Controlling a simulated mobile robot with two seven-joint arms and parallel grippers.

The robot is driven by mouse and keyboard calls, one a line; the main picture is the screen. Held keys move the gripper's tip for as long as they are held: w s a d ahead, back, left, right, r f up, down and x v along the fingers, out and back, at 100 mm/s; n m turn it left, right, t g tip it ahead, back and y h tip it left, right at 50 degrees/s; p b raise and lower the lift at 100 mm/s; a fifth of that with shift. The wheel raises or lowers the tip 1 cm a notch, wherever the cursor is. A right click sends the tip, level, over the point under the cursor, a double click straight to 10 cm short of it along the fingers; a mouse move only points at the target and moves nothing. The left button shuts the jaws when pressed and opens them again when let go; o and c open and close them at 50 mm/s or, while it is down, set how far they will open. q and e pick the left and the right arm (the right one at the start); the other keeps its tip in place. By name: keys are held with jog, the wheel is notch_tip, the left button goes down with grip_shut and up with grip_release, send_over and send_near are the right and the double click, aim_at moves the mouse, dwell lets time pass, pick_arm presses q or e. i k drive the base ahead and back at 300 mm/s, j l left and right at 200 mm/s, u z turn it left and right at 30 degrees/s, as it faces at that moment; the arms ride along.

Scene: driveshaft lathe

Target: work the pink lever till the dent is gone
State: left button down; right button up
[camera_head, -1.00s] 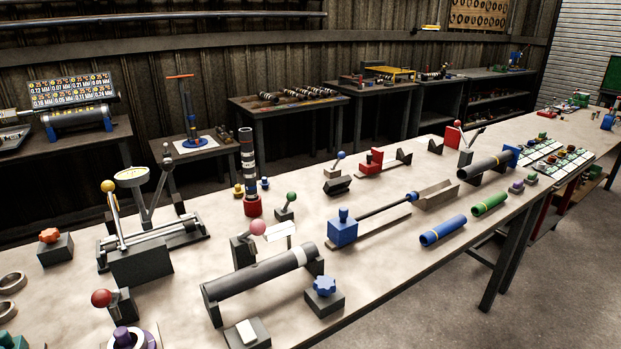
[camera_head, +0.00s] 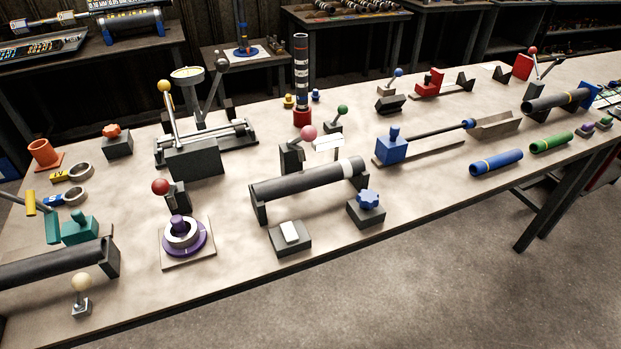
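The pink lever (camera_head: 308,134) has a round pink ball on a short stem. It stands on a dark block just behind a grey driveshaft tube (camera_head: 300,187) lying in a dark cradle near the middle of the bench. A pale band (camera_head: 349,168) sits near the tube's right end. A small white plate (camera_head: 328,143) stands just right of the pink ball. I cannot make out a dent on the tube at this size. Neither of my grippers shows in the head view.
In front of the tube stand a white-topped block (camera_head: 290,236) and a block with a blue knob (camera_head: 367,203). A red-ball lever (camera_head: 161,187) and a purple ring fixture (camera_head: 183,237) stand left. A dial-gauge fixture (camera_head: 200,150) is behind. The bench front edge is close.

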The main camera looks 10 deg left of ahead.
aim_at(309, 134)
jog(key=i+l, duration=0.25)
jog(key=l, duration=0.15)
jog(key=i+l, duration=0.25)
jog(key=i+l+u, duration=0.1)
jog(key=l, duration=0.4)
jog(key=i+j, duration=0.05)
jog(key=i, duration=0.05)
